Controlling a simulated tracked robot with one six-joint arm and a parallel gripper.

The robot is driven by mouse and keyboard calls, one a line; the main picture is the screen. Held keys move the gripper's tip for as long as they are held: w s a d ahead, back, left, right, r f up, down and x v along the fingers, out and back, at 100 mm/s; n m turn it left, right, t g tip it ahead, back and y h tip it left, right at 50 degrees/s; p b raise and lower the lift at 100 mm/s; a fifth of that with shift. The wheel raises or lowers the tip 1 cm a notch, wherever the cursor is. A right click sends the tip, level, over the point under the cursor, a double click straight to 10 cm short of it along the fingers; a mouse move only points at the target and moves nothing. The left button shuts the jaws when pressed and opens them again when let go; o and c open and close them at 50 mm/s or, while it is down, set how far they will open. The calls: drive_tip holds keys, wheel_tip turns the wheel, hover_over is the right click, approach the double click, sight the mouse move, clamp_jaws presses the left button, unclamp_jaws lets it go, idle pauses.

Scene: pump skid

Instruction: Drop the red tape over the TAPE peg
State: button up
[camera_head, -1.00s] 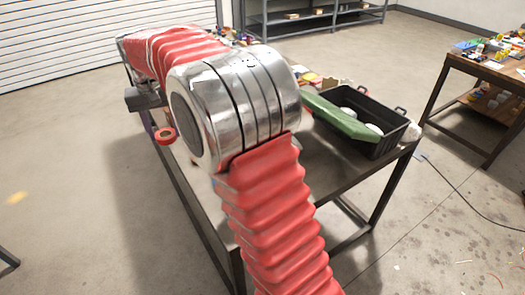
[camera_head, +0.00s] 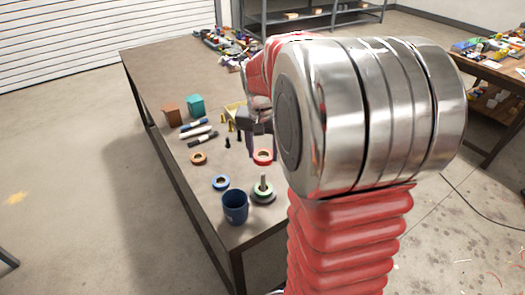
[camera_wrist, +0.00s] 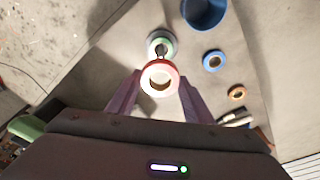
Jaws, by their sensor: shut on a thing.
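The red tape (camera_head: 263,157) is a ring held in my gripper (camera_head: 257,148) above the table, clear of its top. In the wrist view the red tape (camera_wrist: 174,72) sits between the two purple fingers of my gripper (camera_wrist: 160,84). An upright grey peg (camera_head: 263,180) stands on the table with a pale green ring (camera_head: 262,193) around its lower part. In the head view the held tape is just behind the peg. In the wrist view the peg (camera_wrist: 162,50) shows just beyond the tape, not through its hole. No TAPE label is readable.
A blue cup (camera_head: 235,207) and a blue tape roll (camera_head: 221,182) stand close left of the peg. An orange tape roll (camera_head: 198,158), several cylinders, a brown block (camera_head: 172,116) and a teal block (camera_head: 195,105) lie farther back.

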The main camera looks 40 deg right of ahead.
sight(262, 160)
drive_tip(key=shift+f, duration=0.1)
idle(0.3)
drive_tip(key=shift+f, duration=2.4)
drive_tip(key=shift+f, duration=0.35)
drive_tip(key=o, duration=1)
drive_tip(key=shift+r, duration=0.1)
drive_tip(key=r, duration=0.4)
drive_tip(key=s+a+r, duration=0.1)
drive_tip(key=r, duration=0.8)
drive_tip(key=shift+s+a+r, duration=0.2)
drive_tip(key=shift+s+a, duration=0.05)
drive_tip(key=shift+a, duration=0.05)
